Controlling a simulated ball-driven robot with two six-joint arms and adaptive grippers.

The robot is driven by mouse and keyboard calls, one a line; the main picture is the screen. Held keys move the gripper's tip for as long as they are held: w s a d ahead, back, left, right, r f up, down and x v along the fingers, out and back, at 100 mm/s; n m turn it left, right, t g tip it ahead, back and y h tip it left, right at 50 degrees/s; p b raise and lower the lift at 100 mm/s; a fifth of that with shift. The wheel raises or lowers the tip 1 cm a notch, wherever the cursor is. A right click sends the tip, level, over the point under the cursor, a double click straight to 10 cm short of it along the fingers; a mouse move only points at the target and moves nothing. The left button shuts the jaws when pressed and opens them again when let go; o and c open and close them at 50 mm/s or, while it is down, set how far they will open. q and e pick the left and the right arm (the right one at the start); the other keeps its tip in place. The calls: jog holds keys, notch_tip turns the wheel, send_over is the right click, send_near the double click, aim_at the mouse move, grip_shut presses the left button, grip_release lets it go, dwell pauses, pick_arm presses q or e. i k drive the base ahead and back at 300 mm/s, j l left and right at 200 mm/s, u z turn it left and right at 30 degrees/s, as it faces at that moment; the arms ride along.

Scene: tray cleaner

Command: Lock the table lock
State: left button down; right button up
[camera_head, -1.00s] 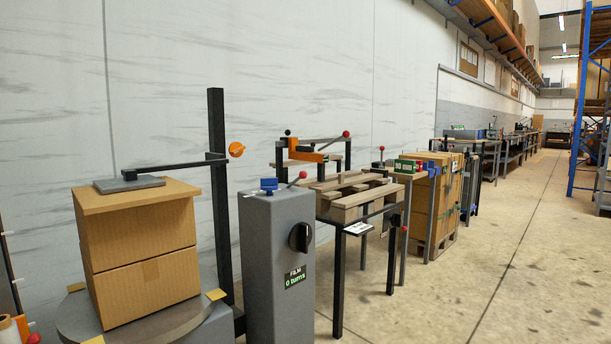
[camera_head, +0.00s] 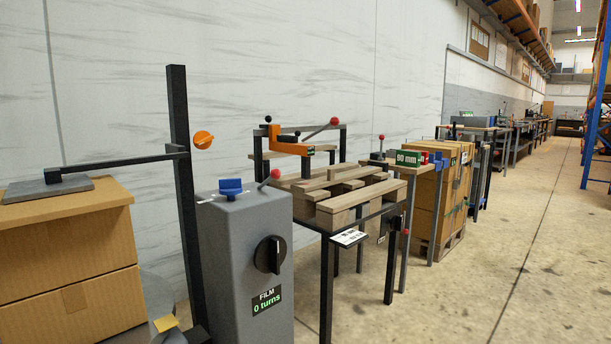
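Neither of my grippers is in view. No part is labelled as a table lock, and I cannot tell which handle it is. A grey control post (camera_head: 236,240) carries a blue knob (camera_head: 230,187) and a red-tipped lever (camera_head: 270,178) on top. Its front has a black rotary knob (camera_head: 269,255) and a label (camera_head: 266,299) reading "FILM 0 turns". An orange knob (camera_head: 203,140) sits beside the black upright (camera_head: 180,150). The turntable is mostly out of view at lower left, under stacked cardboard boxes (camera_head: 70,260).
A black arm (camera_head: 120,160) presses a grey plate (camera_head: 45,190) on the boxes. Right of the post stands a pallet bench (camera_head: 326,270) with an orange tool (camera_head: 289,142). Beyond are a pallet of cartons (camera_head: 430,200) and more benches. The concrete floor (camera_head: 500,280) at right is clear.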

aim_at(275, 174)
jog(key=i+l, duration=0.2)
jog(key=i, duration=0.2)
jog(key=i+l, duration=0.2)
jog(key=i, duration=0.25)
jog(key=i+l, duration=0.2)
jog(key=i, duration=0.2)
jog(key=i+l+z, duration=0.1)
jog(key=i, duration=0.35)
jog(key=l, duration=0.1)
